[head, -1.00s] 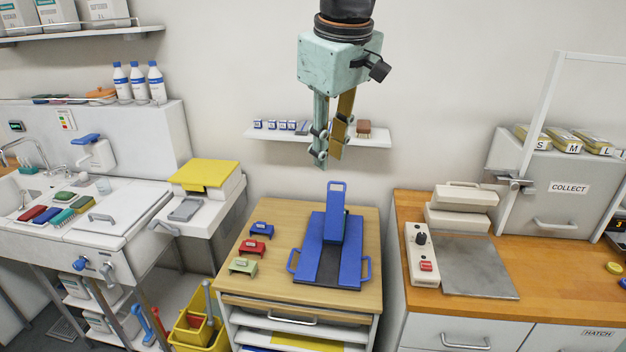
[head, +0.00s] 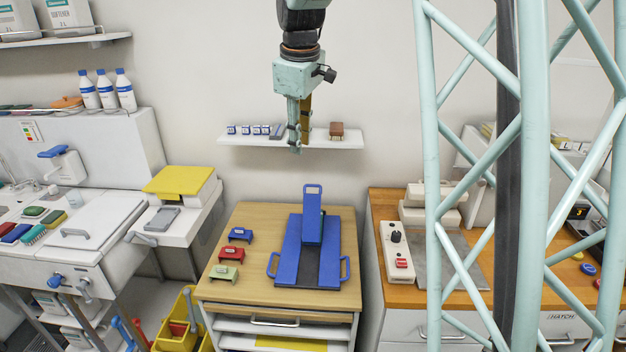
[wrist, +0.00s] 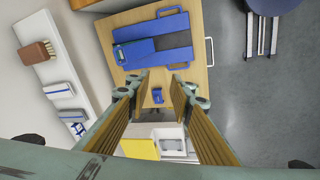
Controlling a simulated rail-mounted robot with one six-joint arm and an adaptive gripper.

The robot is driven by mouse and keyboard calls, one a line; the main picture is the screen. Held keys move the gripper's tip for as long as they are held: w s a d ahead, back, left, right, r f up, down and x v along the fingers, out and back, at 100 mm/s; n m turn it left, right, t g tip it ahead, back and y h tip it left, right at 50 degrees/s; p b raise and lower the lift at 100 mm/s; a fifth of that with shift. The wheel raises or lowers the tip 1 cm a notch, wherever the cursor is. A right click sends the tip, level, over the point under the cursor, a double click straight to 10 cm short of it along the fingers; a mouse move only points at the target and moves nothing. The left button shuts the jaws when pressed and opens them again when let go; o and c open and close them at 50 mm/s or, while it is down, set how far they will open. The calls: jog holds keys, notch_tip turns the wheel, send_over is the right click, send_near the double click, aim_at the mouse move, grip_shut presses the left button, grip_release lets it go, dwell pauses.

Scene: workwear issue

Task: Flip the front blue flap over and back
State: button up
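The blue folding board (head: 294,255) lies on the wooden-topped cabinet, with looped handles on its left and right sides. A narrower blue flap (head: 312,225) with a handle at its far end covers the back middle. I cannot tell how steeply that flap is tilted. A dark strip (head: 306,267) shows down the front middle. The board also shows in the wrist view (wrist: 178,38), with the narrow flap (wrist: 139,52) at its left. My gripper (head: 297,147) hangs above and behind the board, apart from it. In the wrist view its fingers (wrist: 160,82) are spread, with nothing between them.
Blue, red and green small brackets (head: 228,254) stand left of the board on the wooden top (head: 255,222). A wall shelf (head: 290,142) with small boxes and a brush is behind my gripper. A right-hand counter (head: 377,215) holds a switch box. My lattice mast blocks the right side.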

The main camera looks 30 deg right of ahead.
jog(key=w+d+f+n+p, duration=0.2)
jog(key=w+d+f, duration=0.4)
jog(key=w, duration=0.3)
jog(key=n+p, duration=0.2)
send_over(313, 186)
jog(key=s+a, duration=0.1)
jog(key=s, duration=0.1)
jog(key=s+a+x, duration=0.1)
jog(key=s+x, duration=0.1)
jog(key=x, duration=0.5)
jog(key=shift+w+f+g, duration=0.3)
jog(key=shift+f+g, duration=0.05)
jog(key=shift+g, duration=0.05)
jog(key=shift+f, duration=0.1)
jog(key=shift+w+d+f+p, duration=0.25)
jog(key=shift+w+f, duration=0.1)
jog(key=shift+f, duration=1.85)
jog(key=shift+w+d+f+p, duration=0.2)
jog(key=shift+w+f, duration=0.15)
jog(key=shift+f, duration=1.85)
jog(key=shift+w+d+f+p, duration=0.25)
jog(key=shift+w+f, duration=0.1)
jog(key=shift+f, duration=1.9)
grip_shut()
